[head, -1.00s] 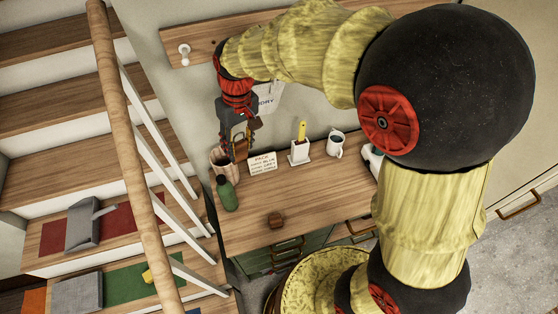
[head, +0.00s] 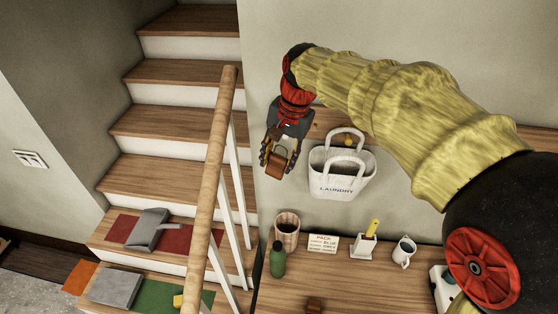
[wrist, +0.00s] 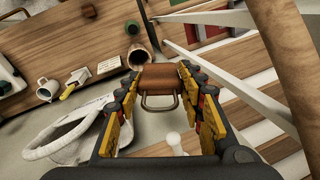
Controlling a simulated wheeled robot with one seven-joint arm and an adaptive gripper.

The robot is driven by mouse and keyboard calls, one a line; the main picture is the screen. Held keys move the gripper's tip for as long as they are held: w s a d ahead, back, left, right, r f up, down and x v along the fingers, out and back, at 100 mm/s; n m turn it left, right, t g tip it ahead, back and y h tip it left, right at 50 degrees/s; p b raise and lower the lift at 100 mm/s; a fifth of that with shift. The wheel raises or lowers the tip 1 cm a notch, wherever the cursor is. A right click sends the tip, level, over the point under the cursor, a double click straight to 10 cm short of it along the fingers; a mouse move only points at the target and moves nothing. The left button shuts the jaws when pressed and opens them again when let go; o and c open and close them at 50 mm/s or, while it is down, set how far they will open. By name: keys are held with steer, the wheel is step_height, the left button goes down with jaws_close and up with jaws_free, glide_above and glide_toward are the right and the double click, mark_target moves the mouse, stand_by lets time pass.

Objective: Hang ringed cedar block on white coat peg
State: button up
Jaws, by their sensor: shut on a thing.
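My gripper (head: 281,156) is shut on the cedar block (head: 277,162), a small reddish-brown piece held in the air left of the laundry bag. In the wrist view the cedar block (wrist: 160,76) sits between the fingertips, and its metal ring (wrist: 160,102) sticks out toward the bottom of the picture. The white coat peg (wrist: 174,142) shows in the wrist view below the ring, apart from it, between the fingers. In the head view I cannot make out the white peg; my gripper and arm cover part of the wooden rail (head: 328,121).
A white laundry bag (head: 338,184) hangs on the rail, close right of my gripper. Below, the desk (head: 370,290) holds a brown cup (head: 286,231), green bottle (head: 277,260), card (head: 323,243), white holder (head: 363,246), mug (head: 403,252) and brown block (head: 314,305). A stair handrail (head: 212,180) stands left.

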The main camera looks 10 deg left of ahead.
steer(key=w+p, duration=0.1)
steer(key=w, duration=0.2)
steer(key=w+f+p, duration=0.1)
steer(key=w, duration=0.3)
steer(key=w+f+p, duration=0.1)
steer(key=w+p, duration=0.1)
steer(key=w, duration=0.2)
steer(key=shift+w+a, duration=0.25)
steer(key=shift+a, duration=0.1)
stand_by(1.0)
steer(key=shift+f, duration=0.1)
stand_by(0.4)
steer(key=o, duration=1.1)
steer(key=shift+o, duration=0.3)
